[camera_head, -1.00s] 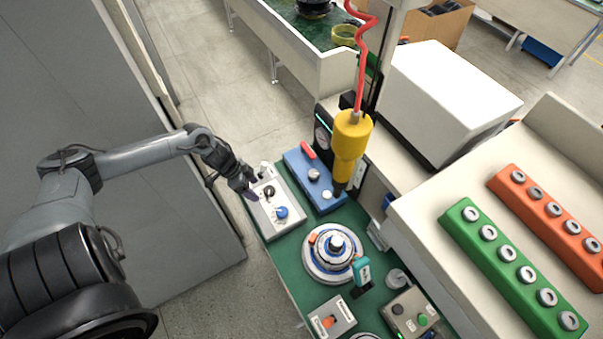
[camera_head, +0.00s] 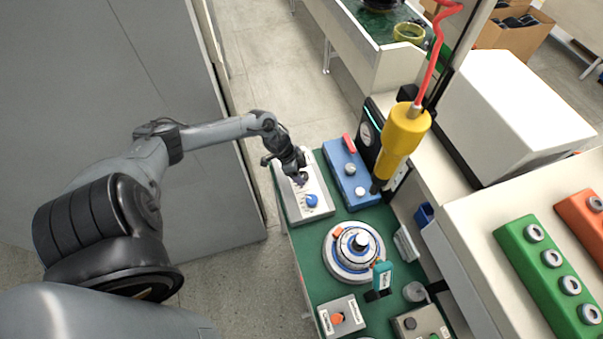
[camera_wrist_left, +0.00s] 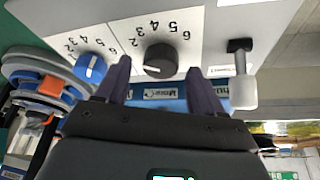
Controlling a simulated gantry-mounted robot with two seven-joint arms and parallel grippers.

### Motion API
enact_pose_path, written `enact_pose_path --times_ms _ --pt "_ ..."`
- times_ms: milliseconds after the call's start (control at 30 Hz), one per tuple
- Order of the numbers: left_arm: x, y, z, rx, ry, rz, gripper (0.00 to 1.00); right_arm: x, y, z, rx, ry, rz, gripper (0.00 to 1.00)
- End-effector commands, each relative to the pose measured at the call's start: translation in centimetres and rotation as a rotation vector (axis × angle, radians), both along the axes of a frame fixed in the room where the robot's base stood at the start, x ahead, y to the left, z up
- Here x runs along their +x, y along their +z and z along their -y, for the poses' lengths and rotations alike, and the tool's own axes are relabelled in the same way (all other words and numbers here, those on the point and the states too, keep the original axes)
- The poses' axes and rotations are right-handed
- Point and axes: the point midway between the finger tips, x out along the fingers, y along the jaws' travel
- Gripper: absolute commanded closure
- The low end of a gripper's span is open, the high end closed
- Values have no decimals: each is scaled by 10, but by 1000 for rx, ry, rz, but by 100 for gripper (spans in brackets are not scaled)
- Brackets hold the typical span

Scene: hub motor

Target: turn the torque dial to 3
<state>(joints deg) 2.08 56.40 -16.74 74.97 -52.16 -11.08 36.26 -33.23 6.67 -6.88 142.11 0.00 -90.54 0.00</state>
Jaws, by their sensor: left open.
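A white control box (camera_head: 322,205) stands at the left end of the green bench. In the left wrist view its panel (camera_wrist_left: 215,20) carries a black dial (camera_wrist_left: 160,60) and a blue dial (camera_wrist_left: 90,67), each beside a scale of printed numbers. I cannot tell which is the torque dial or read where the black dial points. My left gripper (camera_head: 300,181) is over this box and covers the black dial in the head view. In the left wrist view its open purple fingers (camera_wrist_left: 160,87) are on either side of the black dial, apart from it. The blue dial (camera_head: 312,200) is beside the gripper.
A toggle lever (camera_wrist_left: 242,75) with a white tip is right of the black dial in the wrist view. A blue box (camera_head: 350,180) with a red handle is beside the white box. A yellow tool (camera_head: 404,135) hangs above. A round hub (camera_head: 354,250) sits nearer on the bench.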

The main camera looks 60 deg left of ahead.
Motion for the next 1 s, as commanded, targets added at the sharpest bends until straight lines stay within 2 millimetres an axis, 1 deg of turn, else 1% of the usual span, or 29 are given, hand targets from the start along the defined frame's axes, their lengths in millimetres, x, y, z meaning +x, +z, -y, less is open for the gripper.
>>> enact_pose_path --times_ms 167,433,467,800,1000 --pt "3 -8 2 0 -1 0 32 0 -1 -1 2 -1 0 46" --pt "3 -9 2 0 -1 0 32 0 -1 0 1 -1 0 46" --pt "3 -9 2 0 -1 0 34 0 -1 0 1 -1 0 46" --pt "3 -9 2 0 -1 0 86 0 -1 2 -8 6 -1 46" --pt "3 -9 2 1 -15 0 87 0 -3 2 -8 6 -1 46"
